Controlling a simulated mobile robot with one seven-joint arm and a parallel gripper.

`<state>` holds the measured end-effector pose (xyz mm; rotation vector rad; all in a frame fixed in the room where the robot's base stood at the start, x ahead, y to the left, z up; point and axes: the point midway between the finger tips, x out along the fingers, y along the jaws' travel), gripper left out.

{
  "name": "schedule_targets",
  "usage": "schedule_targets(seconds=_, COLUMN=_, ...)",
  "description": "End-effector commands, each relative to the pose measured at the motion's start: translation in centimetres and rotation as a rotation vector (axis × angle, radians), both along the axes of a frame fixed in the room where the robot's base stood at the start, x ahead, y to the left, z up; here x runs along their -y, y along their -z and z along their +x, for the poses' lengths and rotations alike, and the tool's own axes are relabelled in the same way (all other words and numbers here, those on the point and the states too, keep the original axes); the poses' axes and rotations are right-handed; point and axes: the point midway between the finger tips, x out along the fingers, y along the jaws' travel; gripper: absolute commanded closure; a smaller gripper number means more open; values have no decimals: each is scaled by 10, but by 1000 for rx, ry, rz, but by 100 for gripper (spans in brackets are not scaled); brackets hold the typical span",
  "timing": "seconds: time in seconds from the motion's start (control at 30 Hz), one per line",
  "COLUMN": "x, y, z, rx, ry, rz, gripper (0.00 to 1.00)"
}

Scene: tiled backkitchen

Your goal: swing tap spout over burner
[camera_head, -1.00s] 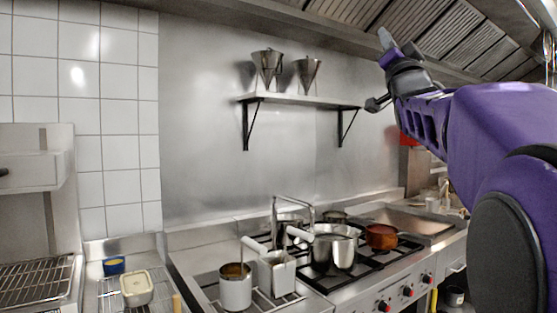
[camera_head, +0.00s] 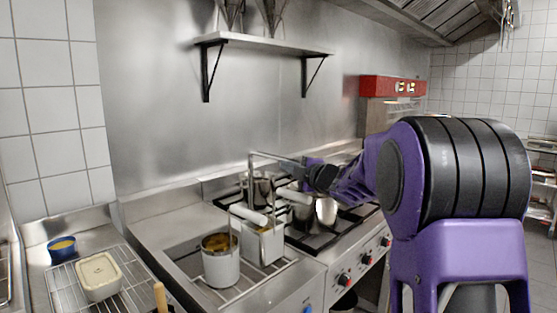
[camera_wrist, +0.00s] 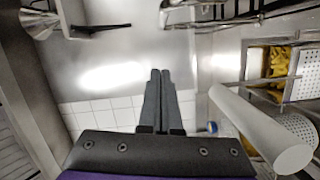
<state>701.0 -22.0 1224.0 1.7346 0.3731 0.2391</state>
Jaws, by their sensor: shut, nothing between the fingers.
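The tap's thin metal spout (camera_head: 272,156) stands over the back of the stove in the head view, its top tube running to the right from an upright part at its left. The black burner grates (camera_head: 352,216) lie below it, partly covered by pots. My gripper (camera_head: 300,163) is at the right end of the spout, very close to it in the picture; I cannot tell whether they touch. In the wrist view my gripper (camera_wrist: 160,75) is shut and nothing shows between its fingers. Metal bars (camera_wrist: 215,22) cross the top right there; I cannot tell whether they are the tap.
A steel pot (camera_head: 318,213) stands on the burners below my arm. A wall shelf (camera_head: 255,42) with funnels is above.

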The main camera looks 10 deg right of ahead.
Motion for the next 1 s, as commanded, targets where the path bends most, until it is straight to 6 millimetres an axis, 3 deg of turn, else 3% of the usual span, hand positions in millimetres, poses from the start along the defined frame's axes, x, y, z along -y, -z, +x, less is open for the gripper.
schedule_targets(seconds=0.17, x=-6, y=3, z=13, rx=0, ry=-5, rz=-11, gripper=100)
schedule_targets(seconds=0.6, x=-39, y=6, z=92, rx=0, ry=-4, rz=-7, gripper=100)
schedule_targets(seconds=0.8, x=-15, y=11, z=109, rx=1, ry=-1, rz=-7, gripper=100)
schedule_targets(seconds=1.0, x=-7, y=14, z=115, rx=0, ry=-3, rz=-7, gripper=100)
